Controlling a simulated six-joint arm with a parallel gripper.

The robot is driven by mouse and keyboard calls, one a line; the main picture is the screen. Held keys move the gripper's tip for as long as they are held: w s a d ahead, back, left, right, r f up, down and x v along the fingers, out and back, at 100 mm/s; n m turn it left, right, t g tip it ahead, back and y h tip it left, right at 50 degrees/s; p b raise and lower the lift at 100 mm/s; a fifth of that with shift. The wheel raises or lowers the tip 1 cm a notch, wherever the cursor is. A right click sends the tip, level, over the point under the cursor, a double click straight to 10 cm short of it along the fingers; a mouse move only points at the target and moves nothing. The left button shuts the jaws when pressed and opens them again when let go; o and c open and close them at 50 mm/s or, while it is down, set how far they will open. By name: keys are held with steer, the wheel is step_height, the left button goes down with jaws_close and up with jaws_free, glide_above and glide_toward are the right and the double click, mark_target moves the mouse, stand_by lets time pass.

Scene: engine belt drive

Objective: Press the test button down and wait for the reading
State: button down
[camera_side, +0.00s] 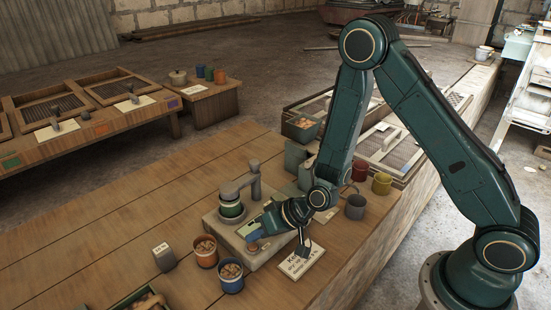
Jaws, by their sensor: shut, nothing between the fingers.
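A test stand on a grey base plate (212,222) sits on the wooden bench, with a grey post and overhanging arm (241,186) above a green and dark cylinder (231,207). My gripper (252,238) is shut and empty, low over the right part of the base plate. Its fingers are small and partly lost against the plate. I cannot make out the test button; my gripper and wrist cover part of the plate. I cannot tell whether the fingertips touch anything. No reading is legible.
An orange cup (206,251) and a blue cup (231,276), both filled with small pieces, stand in front of the plate. A lettered card (301,263) lies at right. Coloured cups and trays stand behind my arm.

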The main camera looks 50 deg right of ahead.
mark_target(257, 246)
steer(key=shift+f, duration=0.85)
stand_by(1.4)
steer(key=shift+r, duration=0.85)
steer(key=shift+r, duration=0.1)
steer(key=shift+r, duration=2.4)
